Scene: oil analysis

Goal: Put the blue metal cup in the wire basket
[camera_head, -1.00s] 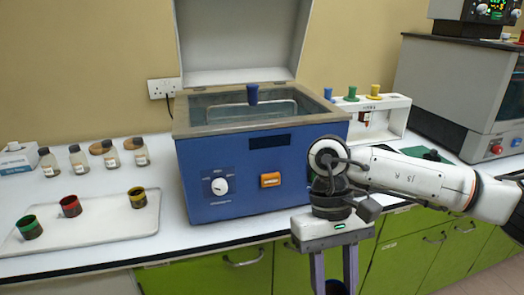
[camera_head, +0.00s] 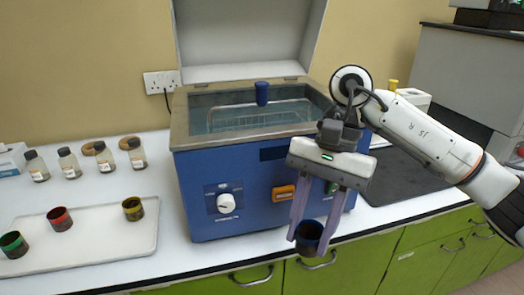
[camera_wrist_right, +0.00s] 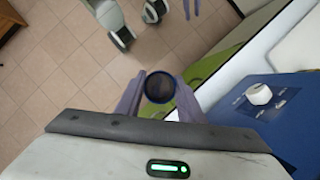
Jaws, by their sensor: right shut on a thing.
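My right gripper (camera_head: 309,240) is shut on the blue metal cup (camera_head: 308,231), which is held upright in front of the blue bath's lower right front. In the right wrist view the cup (camera_wrist_right: 160,87) sits between both fingers, its round dark mouth facing the camera. The wire basket (camera_head: 228,120) is inside the open bath, left of and above the gripper in the head view; its lower part is hidden by the bath wall. A blue handle (camera_head: 262,92) stands up at the basket. Two purple finger-like parts, probably my left gripper (camera_wrist_right: 192,8), show at the right wrist view's top edge.
The blue bath (camera_head: 225,168) has a raised lid (camera_head: 245,40) behind it. A white tray (camera_head: 100,245) with green, red and yellow cups lies at left, with several bottles behind. A dark mat (camera_head: 400,175) lies right of the bath. Green cabinets are below the counter edge.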

